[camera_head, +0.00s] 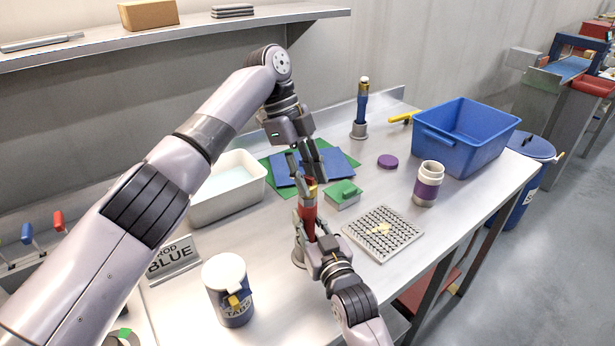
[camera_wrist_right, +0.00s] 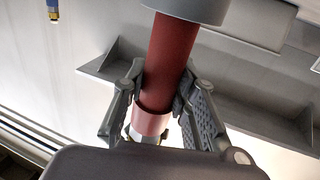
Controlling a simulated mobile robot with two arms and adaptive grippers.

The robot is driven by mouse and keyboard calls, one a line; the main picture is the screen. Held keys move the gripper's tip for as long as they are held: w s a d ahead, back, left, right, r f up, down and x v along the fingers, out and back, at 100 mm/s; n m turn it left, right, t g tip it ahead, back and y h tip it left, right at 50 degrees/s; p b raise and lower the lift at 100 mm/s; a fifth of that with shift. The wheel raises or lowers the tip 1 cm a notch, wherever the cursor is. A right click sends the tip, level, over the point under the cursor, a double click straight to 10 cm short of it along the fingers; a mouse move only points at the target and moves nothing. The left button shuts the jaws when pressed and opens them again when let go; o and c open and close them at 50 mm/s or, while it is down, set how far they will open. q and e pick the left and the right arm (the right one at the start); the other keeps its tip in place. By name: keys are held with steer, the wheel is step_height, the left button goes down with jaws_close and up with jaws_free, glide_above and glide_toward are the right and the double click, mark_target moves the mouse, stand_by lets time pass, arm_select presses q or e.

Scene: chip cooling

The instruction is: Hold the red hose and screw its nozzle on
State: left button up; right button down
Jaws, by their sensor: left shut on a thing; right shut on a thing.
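The red hose (camera_head: 308,212) stands upright in a grey round base (camera_head: 299,257) near the middle of the table. My right gripper (camera_head: 313,238) is shut around the red hose from the front. In the right wrist view the red hose (camera_wrist_right: 170,60) runs between both fingers (camera_wrist_right: 165,110), with a metallic end piece (camera_wrist_right: 146,136) partly hidden below it.
A green sponge-like block (camera_head: 344,192) and a perforated tray (camera_head: 383,234) lie close to the right. A white tub (camera_head: 228,190), a tabs jar (camera_head: 228,290) and a "ROD BLUE" sign (camera_head: 172,260) are left. A blue hose (camera_head: 362,102) and blue bin (camera_head: 465,137) stand behind.

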arm_select(q)
steer(key=shift+w+m, duration=0.15)
steer(key=shift+m, duration=0.75)
steer(key=shift+m+g+y, duration=0.3)
steer(key=shift+m+g, duration=0.1)
steer(key=shift+a, duration=0.1)
steer(key=o, duration=1.1)
steer(key=shift+s, duration=0.2)
steer(key=shift+c, duration=0.4)
